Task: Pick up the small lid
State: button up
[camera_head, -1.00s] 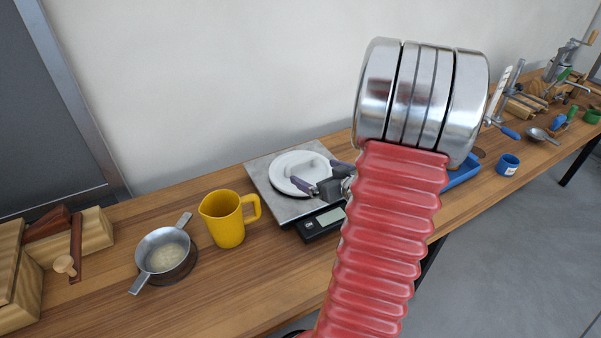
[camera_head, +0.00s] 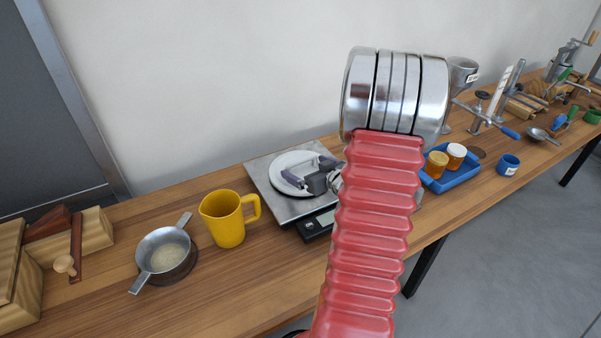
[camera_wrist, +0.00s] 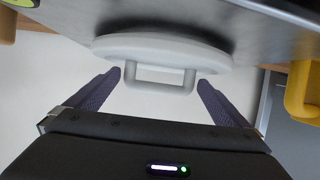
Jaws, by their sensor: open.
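A white round lid (camera_head: 290,159) with a loop handle lies on the steel plate of a scale (camera_head: 262,176). In the wrist view the lid (camera_wrist: 165,46) is seen close up, with its handle (camera_wrist: 160,85) pointing toward my gripper. My gripper (camera_head: 305,171) is over the lid in the head view and partly covers it. In the wrist view my gripper (camera_wrist: 160,80) is open, with one purple finger on each side of the handle. Gaps show between the fingers and the handle, so nothing is held.
A yellow jug (camera_head: 228,219) stands left of the scale, and a metal strainer (camera_head: 165,251) further left. A blue tray (camera_head: 452,176) with two jars is to the right, with a blue cup (camera_head: 508,165) beyond. The wall is close behind. The bench front is clear.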

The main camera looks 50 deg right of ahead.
jog(key=shift+w+d+f, duration=0.1)
jog(key=shift+w+f, duration=0.05)
jog(key=shift+w, duration=0.25)
jog(key=c, duration=0.8)
jog(key=shift+c, duration=0.2)
notch_tip(320, 180, up, 10)
dwell(0.6)
jog(key=shift+s, duration=0.15)
dwell(0.5)
